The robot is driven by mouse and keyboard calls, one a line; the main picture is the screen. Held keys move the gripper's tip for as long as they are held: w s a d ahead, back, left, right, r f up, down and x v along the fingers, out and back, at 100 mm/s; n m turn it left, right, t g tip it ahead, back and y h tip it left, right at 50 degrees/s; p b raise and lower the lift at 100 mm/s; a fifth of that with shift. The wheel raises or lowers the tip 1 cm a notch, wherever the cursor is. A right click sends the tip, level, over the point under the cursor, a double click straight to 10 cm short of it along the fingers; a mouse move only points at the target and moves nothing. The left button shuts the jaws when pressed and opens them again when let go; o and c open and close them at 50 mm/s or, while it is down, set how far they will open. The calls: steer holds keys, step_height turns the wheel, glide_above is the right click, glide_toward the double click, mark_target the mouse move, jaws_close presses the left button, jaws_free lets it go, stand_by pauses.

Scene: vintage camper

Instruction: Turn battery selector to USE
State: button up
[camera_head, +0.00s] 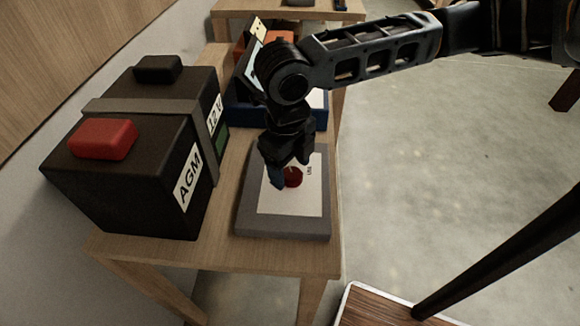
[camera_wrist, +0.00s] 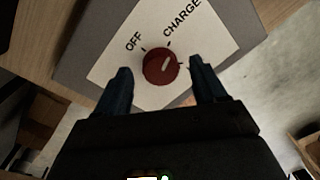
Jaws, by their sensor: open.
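The battery selector is a grey panel (camera_head: 250,222) with a white plate (camera_head: 300,205) lying on the wooden bench. Its round red knob (camera_head: 293,177) also shows in the wrist view (camera_wrist: 158,72). The knob's pale pointer mark slants up and right, roughly toward the CHARGE label (camera_wrist: 182,18); the OFF label (camera_wrist: 133,42) is at upper left. My gripper (camera_wrist: 160,68) is open, with one blue-tipped finger on each side of the knob. Gaps show between fingers and knob.
A large black AGM battery (camera_head: 130,140) with a red terminal cap (camera_head: 103,139) stands left of the panel. A blue tray (camera_head: 240,114) lies behind it. Open floor (camera_head: 430,170) lies to the right of the bench.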

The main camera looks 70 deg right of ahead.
steer(key=shift+f, duration=0.5)
steer(key=c, duration=1)
steer(key=shift+c, duration=0.2)
steer(key=shift+m, duration=0.3)
steer(key=m+p, duration=0.2)
steer(key=m, duration=0.4)
steer(key=shift+d+r, duration=0.1)
steer(key=shift+r, duration=0.05)
steer(key=m+p, duration=0.1)
steer(key=m, duration=0.3)
steer(key=shift+g+y+p, duration=0.3)
steer(key=shift+p, duration=0.1)
steer(key=shift+d+m+p, duration=0.1)
steer(key=shift+m+p, duration=0.5)
steer(key=shift+m, duration=1.1)
